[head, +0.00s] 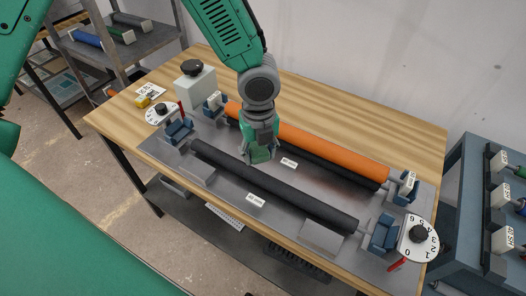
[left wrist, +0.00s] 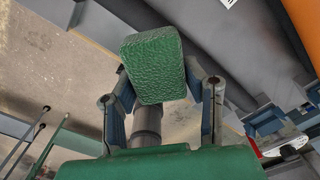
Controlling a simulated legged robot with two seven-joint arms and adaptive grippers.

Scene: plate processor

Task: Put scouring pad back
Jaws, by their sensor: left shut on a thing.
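My left gripper (head: 259,152) is over the plate processor, between the black front roller (head: 270,187) and the orange roller (head: 320,147). In the left wrist view the left gripper (left wrist: 162,92) is shut on a green, rough-textured scouring pad (left wrist: 155,62), with one finger on each side of it. In the head view the pad is mostly hidden by the gripper. I cannot tell whether the pad touches the machine. My right gripper is not in view.
A white box with a black knob (head: 194,82) stands at the table's back left. Near it lie a yellow block (head: 143,102) and a white coded card (head: 153,90). Numbered dials (head: 418,239) and blue roller clamps (head: 384,234) sit at the machine's ends. Bare wooden table (head: 300,95) lies behind.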

